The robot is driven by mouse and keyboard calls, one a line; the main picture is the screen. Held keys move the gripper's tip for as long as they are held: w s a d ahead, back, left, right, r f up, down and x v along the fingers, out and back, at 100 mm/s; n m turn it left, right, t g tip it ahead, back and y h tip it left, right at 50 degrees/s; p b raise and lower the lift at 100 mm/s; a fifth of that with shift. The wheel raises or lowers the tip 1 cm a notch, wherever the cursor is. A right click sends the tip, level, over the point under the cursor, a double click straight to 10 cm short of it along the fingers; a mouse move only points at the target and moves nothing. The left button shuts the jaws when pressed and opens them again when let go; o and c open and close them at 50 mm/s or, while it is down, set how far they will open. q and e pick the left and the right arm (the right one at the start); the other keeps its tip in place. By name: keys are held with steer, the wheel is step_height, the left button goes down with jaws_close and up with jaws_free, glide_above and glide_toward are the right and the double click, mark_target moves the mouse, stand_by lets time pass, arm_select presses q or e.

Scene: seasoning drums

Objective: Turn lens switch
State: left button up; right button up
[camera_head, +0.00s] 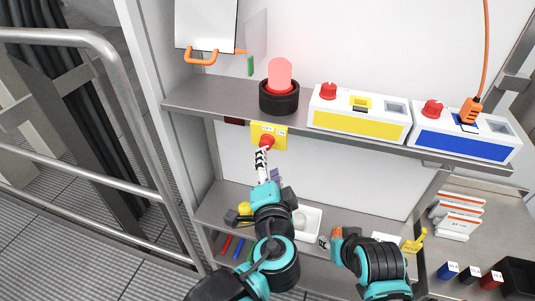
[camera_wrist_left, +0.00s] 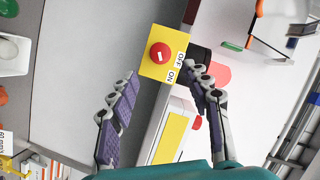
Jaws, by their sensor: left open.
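The lens switch is a red round knob (camera_head: 267,141) on a yellow plate (camera_head: 277,131) at the front edge of the upper shelf. In the left wrist view the red knob (camera_wrist_left: 160,54) has a small white mark, and the yellow plate (camera_wrist_left: 146,70) carries OFF and ON labels. My left gripper (camera_head: 262,155) is just in front of the knob. In the left wrist view its fingers (camera_wrist_left: 162,74) are spread apart, with the plate between and beyond them, and nothing is held. My right gripper (camera_head: 331,239) is lower, near the lower shelf; its fingers are too unclear to judge.
A red beacon (camera_head: 280,76) with a black base stands on the upper shelf (camera_head: 205,94) above the switch. A yellow-fronted box (camera_head: 355,122) and a blue-fronted box (camera_head: 460,145) stand to its right. A metal railing (camera_head: 75,165) is at left. The lower shelf holds small items and a white tray (camera_head: 313,216).

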arm_select(q)
steer(key=shift+s+r, duration=0.15)
steer(key=shift+s, duration=0.65)
steer(key=shift+s+r, duration=0.15)
steer(key=shift+s, duration=0.65)
steer(key=shift+d, duration=0.1)
steer(key=a+f+n+g+y+b, duration=0.1)
steer(key=a+f+n+g+b, duration=0.1)
steer(key=a+f+b, duration=0.45)
steer(key=a+f+n+g+b, duration=0.2)
steer(key=a+f, duration=0.1)
steer(key=f, duration=0.6)
steer(key=a+f+n+g+y+b, duration=0.1)
steer(key=a+f+n+b, duration=0.1)
steer(key=a+f+b, duration=0.35)
steer(key=s+a+f+n+g+h+b, duration=0.1)
steer(key=s+a+f+n+b, duration=0.1)
steer(key=f, duration=0.8)
steer(key=s+a+f+n+g+h+b, duration=0.1)
steer(key=s+a+f+n+g+b, duration=0.1)
steer(key=s+f+n+b, duration=0.2)
step_height(320, 180, down, 6)
steer(key=b, duration=0.3)
steer(key=shift+s+g+h+b, duration=0.3)
steer(key=shift+f, duration=0.1)
